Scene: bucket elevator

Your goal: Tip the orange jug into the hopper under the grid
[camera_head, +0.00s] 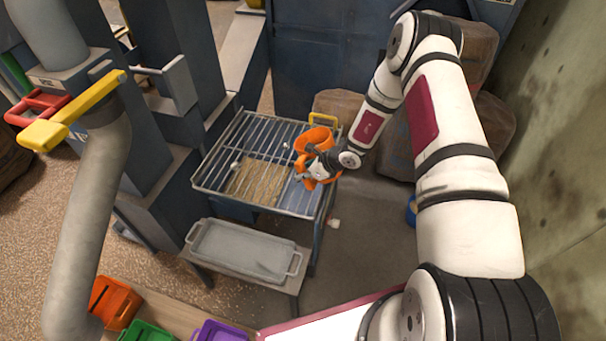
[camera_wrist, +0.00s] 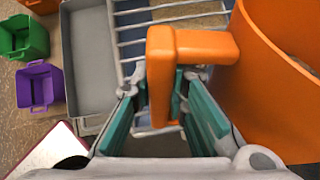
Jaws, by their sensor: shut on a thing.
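The orange jug (camera_head: 314,137) is above the right part of the grid (camera_head: 222,143) in the head view. In the wrist view the jug (camera_wrist: 262,85) fills the right side, with its handle (camera_wrist: 190,45) between the fingers. My gripper (camera_wrist: 165,95) is shut on that handle; in the head view it (camera_head: 318,168) is partly hidden by the jug and my wrist. The hopper under the grid holds tan grain (camera_head: 256,182), seen between the bars. The jug's inside and its exact tilt cannot be told.
A grey tray (camera_head: 200,250) rests on a low stand in front of the hopper. Orange (camera_head: 113,302), green (camera_head: 147,334) and purple (camera_head: 220,332) bins stand at the lower left. Brown sacks (camera_head: 336,103) lie behind the grid. A pipe with a yellow lever (camera_head: 75,110) stands at left.

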